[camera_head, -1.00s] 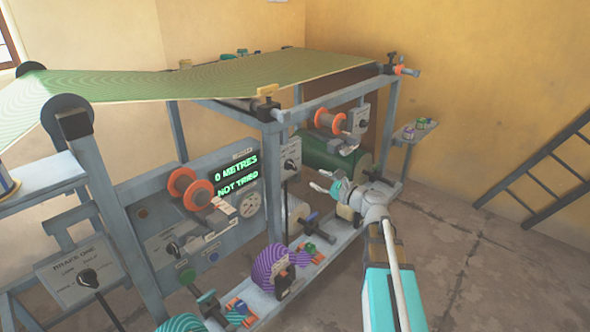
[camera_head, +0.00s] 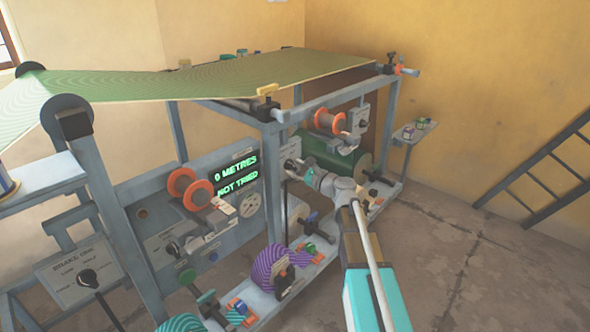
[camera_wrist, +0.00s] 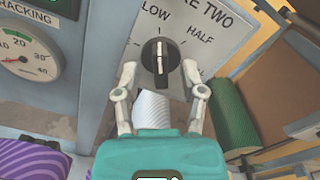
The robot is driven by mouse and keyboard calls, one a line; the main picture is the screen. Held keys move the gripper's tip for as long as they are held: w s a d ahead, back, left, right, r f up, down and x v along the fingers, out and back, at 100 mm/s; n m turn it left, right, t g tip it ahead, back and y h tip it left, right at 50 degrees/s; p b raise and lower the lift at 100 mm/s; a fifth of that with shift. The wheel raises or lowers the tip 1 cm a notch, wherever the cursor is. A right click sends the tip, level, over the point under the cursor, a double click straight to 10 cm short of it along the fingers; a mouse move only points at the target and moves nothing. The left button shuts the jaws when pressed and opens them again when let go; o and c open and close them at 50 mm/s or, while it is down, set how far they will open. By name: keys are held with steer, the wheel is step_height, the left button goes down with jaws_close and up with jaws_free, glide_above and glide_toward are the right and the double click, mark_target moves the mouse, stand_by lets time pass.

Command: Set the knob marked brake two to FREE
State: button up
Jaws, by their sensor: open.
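The brake two plate (camera_wrist: 189,17) fills the upper middle of the wrist view, its title cut to "KE TWO". The words LOW and HALF show on it, with part of another word at the right; I see no FREE. Its black round knob (camera_wrist: 161,62) has a pale line standing nearly upright, its upper end toward LOW. My gripper (camera_wrist: 159,73) is open, with one finger on each side of the knob; contact cannot be told. In the head view my gripper (camera_head: 298,170) is at the knob (camera_head: 289,165), on the frame's near corner post.
A dial gauge (camera_wrist: 27,57) is left of the plate. A green roller (camera_wrist: 234,118) lies to the right. In the head view, the brake one plate (camera_head: 70,270) stands at the lower left, and a purple striped roll (camera_head: 268,268) sits on the lower rail.

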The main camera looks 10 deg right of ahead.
steer(key=c, duration=0.7)
jaws_close()
steer(key=shift+a, duration=0.1)
steer(key=shift+s+n, duration=0.1)
steer(key=shift+n, duration=0.3)
steer(key=n, duration=1.1)
steer(key=shift+n, duration=0.3)
